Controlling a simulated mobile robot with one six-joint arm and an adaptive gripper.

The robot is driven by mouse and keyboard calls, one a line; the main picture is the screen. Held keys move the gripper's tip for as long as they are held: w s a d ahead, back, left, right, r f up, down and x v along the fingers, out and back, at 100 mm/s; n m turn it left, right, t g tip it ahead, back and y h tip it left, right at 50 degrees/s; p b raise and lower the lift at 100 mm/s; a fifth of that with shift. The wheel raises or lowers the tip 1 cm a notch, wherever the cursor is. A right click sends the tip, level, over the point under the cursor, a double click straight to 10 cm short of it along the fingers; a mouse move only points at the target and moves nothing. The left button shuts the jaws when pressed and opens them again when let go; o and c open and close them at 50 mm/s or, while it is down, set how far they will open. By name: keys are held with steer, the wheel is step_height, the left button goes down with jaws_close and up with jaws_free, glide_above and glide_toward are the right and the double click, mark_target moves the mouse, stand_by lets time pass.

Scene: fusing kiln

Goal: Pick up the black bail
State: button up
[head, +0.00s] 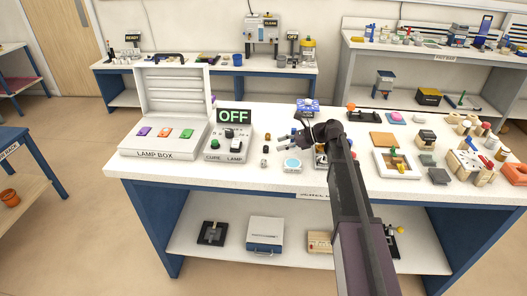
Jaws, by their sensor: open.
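I cannot single out the black bail for certain. My dark arm reaches in from the lower right and hides part of the worktop.
The open lamp box (165,153) and the cure lamp unit (226,157), under an OFF sign (234,116), stand left. A round pale-blue-topped item (292,165) is close below my gripper. A white frame (383,168) and several small items crowd the right. The front-left worktop is clear.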

mark_target(266, 146)
steer(key=shift+b+x, duration=1.25)
steer(key=shift+x, duration=1.85)
jaws_close()
